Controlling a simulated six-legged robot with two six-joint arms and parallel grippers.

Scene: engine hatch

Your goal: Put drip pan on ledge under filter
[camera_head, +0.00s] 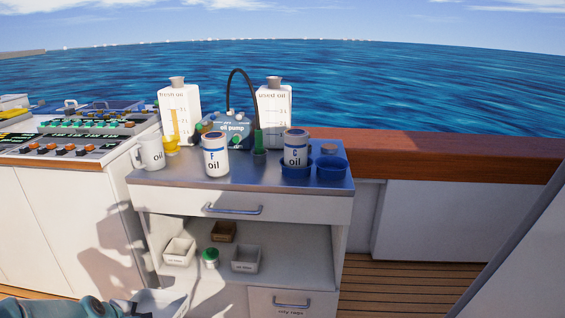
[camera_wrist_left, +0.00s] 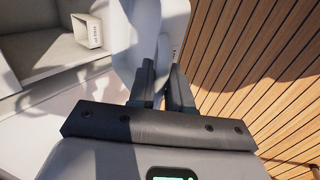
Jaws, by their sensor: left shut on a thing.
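A white drip pan (camera_head: 160,302) shows at the bottom edge of the head view, partly cut off, in front of the cabinet. My left gripper (camera_head: 134,306) comes in from the lower left and is shut on its rim. In the left wrist view the dark fingers of my left gripper (camera_wrist_left: 163,75) pinch the edge of the white pan (camera_wrist_left: 150,28), which extends past the top of the picture. The filter and the ledge under it cannot be made out in these views. My right gripper is not in view.
A white cabinet (camera_head: 170,191) carries oil cans (camera_head: 215,160), a mug (camera_head: 151,153), an oil pump (camera_head: 226,127) and blue dishes (camera_head: 331,168). Its open shelf holds small bins (camera_head: 179,251) and a green-lidded jar (camera_head: 210,258). Wooden decking (camera_head: 400,285) to the right is clear.

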